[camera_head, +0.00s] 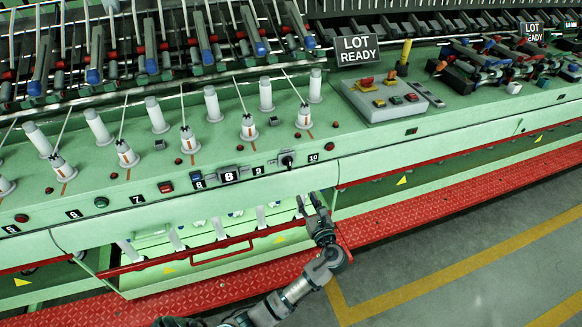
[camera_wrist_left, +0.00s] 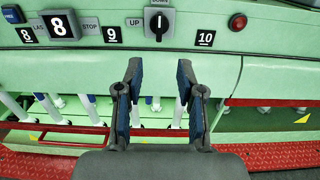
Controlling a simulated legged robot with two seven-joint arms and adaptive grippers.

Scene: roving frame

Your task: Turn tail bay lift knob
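The lift knob (camera_head: 288,160) is a black rotary knob on a grey plate on the green machine's front panel, between the 9 and 10 labels. In the left wrist view the knob (camera_wrist_left: 158,22) has a white upright mark, with "UP" to its left and "DOWN" above, partly cut off. My left gripper (camera_head: 311,203) is below and slightly right of the knob in the head view, apart from it. In the left wrist view my left gripper (camera_wrist_left: 158,82) is open and empty, its two blue-edged fingers below the knob. My right gripper is not in view.
A display box showing 8 (camera_head: 229,176) and a red button (camera_head: 166,187) sit left of the knob. A red rail (camera_head: 215,254) and white tubes lie below the panel. A grey control box (camera_head: 385,98) stands at right. The grey floor at lower right is clear.

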